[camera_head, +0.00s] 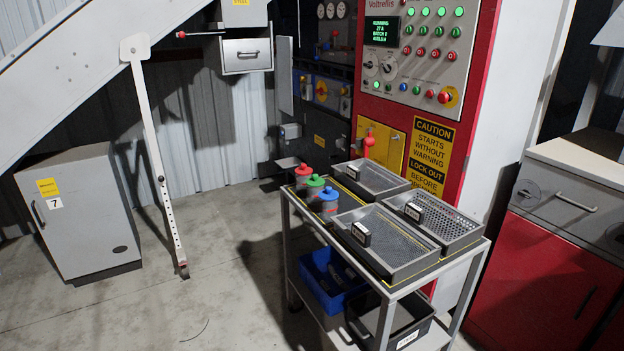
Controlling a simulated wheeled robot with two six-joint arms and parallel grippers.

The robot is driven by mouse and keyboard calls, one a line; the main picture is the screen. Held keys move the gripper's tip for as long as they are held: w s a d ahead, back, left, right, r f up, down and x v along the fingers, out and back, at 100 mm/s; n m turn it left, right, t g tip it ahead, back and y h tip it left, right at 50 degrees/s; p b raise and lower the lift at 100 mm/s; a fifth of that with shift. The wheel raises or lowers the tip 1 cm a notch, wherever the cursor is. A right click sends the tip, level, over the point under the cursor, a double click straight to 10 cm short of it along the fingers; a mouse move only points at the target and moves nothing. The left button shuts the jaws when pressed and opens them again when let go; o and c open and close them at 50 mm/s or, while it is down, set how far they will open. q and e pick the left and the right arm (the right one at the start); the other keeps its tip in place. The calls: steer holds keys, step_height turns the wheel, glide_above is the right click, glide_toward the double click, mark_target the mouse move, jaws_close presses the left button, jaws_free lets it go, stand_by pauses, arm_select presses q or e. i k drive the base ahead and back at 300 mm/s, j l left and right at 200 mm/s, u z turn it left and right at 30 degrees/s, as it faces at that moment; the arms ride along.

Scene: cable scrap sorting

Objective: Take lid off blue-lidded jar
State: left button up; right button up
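The jar with the blue lid (328,193) stands upright on the left part of the metal trolley's top. Its grey body (328,209) shows below the lid, and the lid sits on it. A jar with a green lid (315,182) and a jar with a red lid (303,171) stand close behind it in a row. Neither of my grippers is in the view.
Metal trays, including a front one (388,268) and a perforated right one (470,237), fill the trolley top beside the jars. A blue bin (322,290) and a black bin sit below. A red control cabinet (477,120) stands behind. The floor left of the trolley is mostly clear.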

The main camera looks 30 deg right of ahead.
mark_target(329, 194)
steer(key=i+j+z, duration=0.15)
steer(key=i+z, duration=0.3)
steer(key=i+j+z, duration=0.45)
steer(key=i, duration=0.15)
steer(key=i+j+z, duration=0.5)
steer(key=l, duration=0.1)
